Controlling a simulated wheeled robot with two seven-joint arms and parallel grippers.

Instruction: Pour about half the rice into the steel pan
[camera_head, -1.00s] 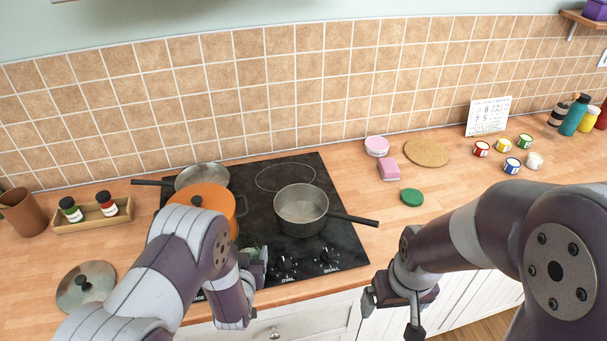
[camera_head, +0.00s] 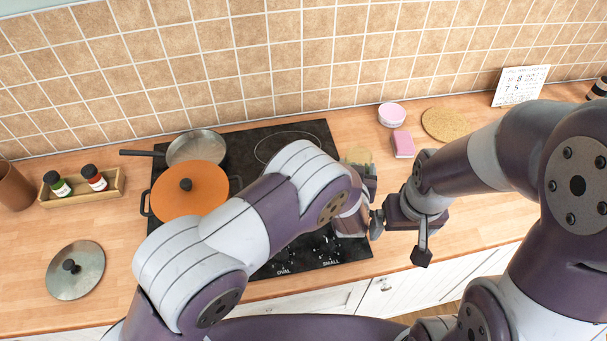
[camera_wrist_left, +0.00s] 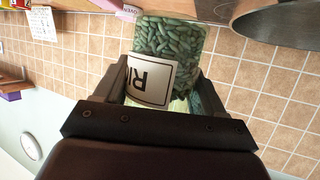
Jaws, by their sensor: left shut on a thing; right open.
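My left gripper (camera_head: 364,176) is shut on the rice jar, a clear jar of green-looking grains with a white label partly reading "RI". The jar (camera_wrist_left: 168,52) fills the middle of the left wrist view; its top shows small beside the left gripper in the head view (camera_head: 357,156). A metal pan (camera_wrist_left: 280,22) shows at the upper right of the wrist view, apart from the jar. In the head view the front-right saucepan is hidden behind my left arm. A shallow steel pan (camera_head: 196,147) sits at the back left of the hob. My right gripper (camera_head: 400,240) is open and empty.
An orange lidded pot (camera_head: 190,198) stands on the black hob (camera_head: 262,262). A glass lid (camera_head: 75,270) and a spice rack (camera_head: 84,189) lie left. A pink sponge (camera_head: 403,145), pink tub (camera_head: 391,115) and cork mat (camera_head: 450,125) are right. My grippers are close together.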

